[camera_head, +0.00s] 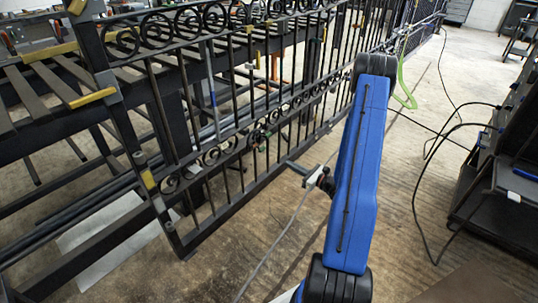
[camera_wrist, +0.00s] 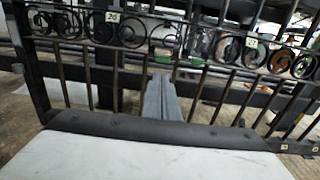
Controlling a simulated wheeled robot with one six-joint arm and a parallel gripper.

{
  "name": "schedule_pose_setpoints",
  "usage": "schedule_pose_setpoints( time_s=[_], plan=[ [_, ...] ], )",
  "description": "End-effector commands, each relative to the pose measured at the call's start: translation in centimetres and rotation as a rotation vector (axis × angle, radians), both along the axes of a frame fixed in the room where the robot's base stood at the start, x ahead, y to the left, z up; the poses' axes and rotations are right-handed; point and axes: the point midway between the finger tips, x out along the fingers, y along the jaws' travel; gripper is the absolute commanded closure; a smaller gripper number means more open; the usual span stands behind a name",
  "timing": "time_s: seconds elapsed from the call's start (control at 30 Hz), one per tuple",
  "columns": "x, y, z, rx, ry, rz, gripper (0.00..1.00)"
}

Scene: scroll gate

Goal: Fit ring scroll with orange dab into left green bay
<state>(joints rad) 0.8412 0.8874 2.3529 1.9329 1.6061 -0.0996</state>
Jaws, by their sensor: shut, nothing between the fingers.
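My gripper (camera_wrist: 160,80) is shut and empty in the wrist view, its grey fingers pointing at the black gate. In the head view my gripper (camera_head: 292,166) is small, beside the gate's lower part. The gate's lower scroll band (camera_head: 215,153) holds several black ring scrolls. In the wrist view, green marks (camera_wrist: 196,62) show on the band's lower rail, just beyond and above the fingertips. A ring scroll (camera_wrist: 126,30) sits left of them. I cannot tell which ring bears the orange dab; orange patches at the right are blurred. The fingers look apart from the band.
The gate (camera_head: 200,190) has upright bars and an upper scroll band (camera_head: 190,25). Numbered tags (camera_wrist: 112,17) hang on the lower band. A dark rack (camera_head: 510,200) and loose cables (camera_head: 425,190) stand at the right. The concrete floor between is mostly clear.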

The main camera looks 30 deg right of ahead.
Motion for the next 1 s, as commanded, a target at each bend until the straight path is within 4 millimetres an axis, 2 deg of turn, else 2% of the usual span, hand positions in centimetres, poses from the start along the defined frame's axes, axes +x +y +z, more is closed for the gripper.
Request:
schedule_pose_setpoints(
  time_s=[0.1,0.27,0.8,1.0],
  plan=[
    [0.0,-0.5,-0.5,0.007,0.002,-0.018,1.0],
    [1.2,0.0,-0.5,0.007,0.002,-0.018,1.0],
    [9.5,3.1,-0.5,0.006,0.001,-0.015,1.0],
    [11.9,3.9,-0.5,0.007,0.002,-0.015,1.0]
  ],
)
